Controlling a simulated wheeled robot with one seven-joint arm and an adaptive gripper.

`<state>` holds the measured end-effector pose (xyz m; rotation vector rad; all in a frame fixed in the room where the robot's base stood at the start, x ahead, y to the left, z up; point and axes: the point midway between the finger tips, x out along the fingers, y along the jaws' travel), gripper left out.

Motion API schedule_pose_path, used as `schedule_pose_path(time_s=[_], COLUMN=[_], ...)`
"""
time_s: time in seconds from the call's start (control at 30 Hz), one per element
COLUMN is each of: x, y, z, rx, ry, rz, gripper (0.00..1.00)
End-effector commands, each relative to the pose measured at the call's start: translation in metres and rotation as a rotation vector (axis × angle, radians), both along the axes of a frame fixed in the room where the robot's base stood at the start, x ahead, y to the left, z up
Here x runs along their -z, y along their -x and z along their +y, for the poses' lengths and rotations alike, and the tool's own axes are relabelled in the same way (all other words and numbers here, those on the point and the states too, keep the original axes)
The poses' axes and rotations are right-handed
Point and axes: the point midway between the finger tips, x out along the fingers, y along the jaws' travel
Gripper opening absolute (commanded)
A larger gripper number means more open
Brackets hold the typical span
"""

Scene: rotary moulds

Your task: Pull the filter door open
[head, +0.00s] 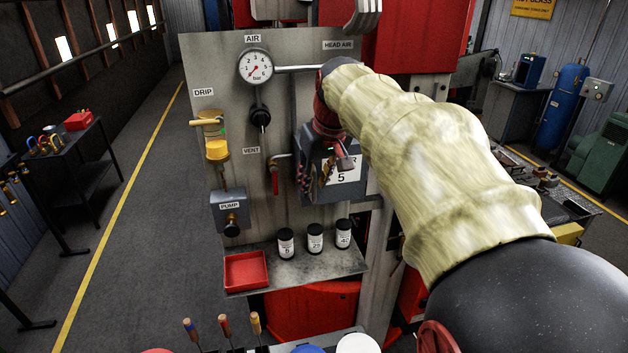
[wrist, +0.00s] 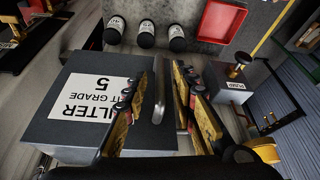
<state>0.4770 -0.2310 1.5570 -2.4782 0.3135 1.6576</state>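The filter box (head: 348,194) is grey with a white label reading "5", and hangs on the grey panel in the head view. In the wrist view the filter door (wrist: 58,137) shows its label upside down, with no clear gap at its edges. A metal bar handle (wrist: 181,98) stands near the door's right edge. My gripper (head: 312,180) is in front of the box and partly hides it. In the wrist view my gripper (wrist: 167,102) has its fingers apart, one on each side of the handle. I cannot tell whether either finger touches it.
Below the box, a shelf (head: 300,273) holds three black jars (head: 315,238) and a red tray (head: 246,270). Left of the box are a vent valve (head: 274,180), a drip unit (head: 217,150), a pump box (head: 229,210) and a gauge (head: 255,69).

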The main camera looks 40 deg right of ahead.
Motion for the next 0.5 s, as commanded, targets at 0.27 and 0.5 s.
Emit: schedule_pose_path(time_s=[0.27,0.5], x=[0.0013,0.0011], y=[-0.0008,-0.0008], z=[-0.0001,-0.0001], rx=[0.000,0.000], ry=[0.000,0.000], rz=[-0.001,-0.001], gripper=[0.27,0.13])
